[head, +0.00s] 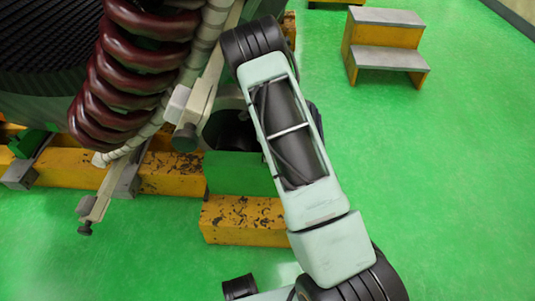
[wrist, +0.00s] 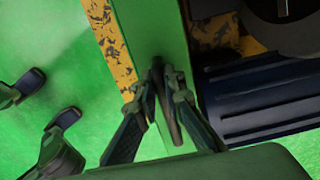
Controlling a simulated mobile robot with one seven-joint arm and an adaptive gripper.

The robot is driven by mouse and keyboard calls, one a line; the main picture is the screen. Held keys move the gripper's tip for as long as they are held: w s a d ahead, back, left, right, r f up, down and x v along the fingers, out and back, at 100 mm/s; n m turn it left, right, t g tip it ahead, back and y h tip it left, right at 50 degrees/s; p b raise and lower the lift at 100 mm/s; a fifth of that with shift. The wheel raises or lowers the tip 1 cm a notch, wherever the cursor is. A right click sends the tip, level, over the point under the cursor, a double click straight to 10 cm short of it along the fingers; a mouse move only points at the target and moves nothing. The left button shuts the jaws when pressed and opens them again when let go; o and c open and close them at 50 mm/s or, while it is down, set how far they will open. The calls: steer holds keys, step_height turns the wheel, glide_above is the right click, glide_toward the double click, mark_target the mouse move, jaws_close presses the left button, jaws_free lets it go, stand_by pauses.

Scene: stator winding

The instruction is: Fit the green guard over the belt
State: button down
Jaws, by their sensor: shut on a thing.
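The green guard (head: 238,172) is a box-like piece with a flat green face, near the yellow base beam below the machine in the head view. In the wrist view its long green wall (wrist: 150,28) runs up from between my fingers. My gripper (wrist: 158,75) is shut on the guard's edge. My arm hides the gripper and part of the guard in the head view. A dark round part (head: 228,130) shows just behind the guard. I cannot make out the belt itself in either view.
A dark blue finned motor housing (wrist: 265,108) lies close right of the guard. Worn yellow beams (head: 240,220) run beneath it. Dark red coils (head: 125,85) hang at upper left. A yellow step stool (head: 385,40) stands upper right. Green floor at right is clear.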

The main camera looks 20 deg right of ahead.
steer(key=shift+f+b, duration=0.45)
steer(key=shift+f, duration=0.25)
stand_by(0.5)
steer(key=c, duration=2)
jaws_free()
steer(key=shift+o, duration=0.2)
steer(key=shift+f, duration=0.1)
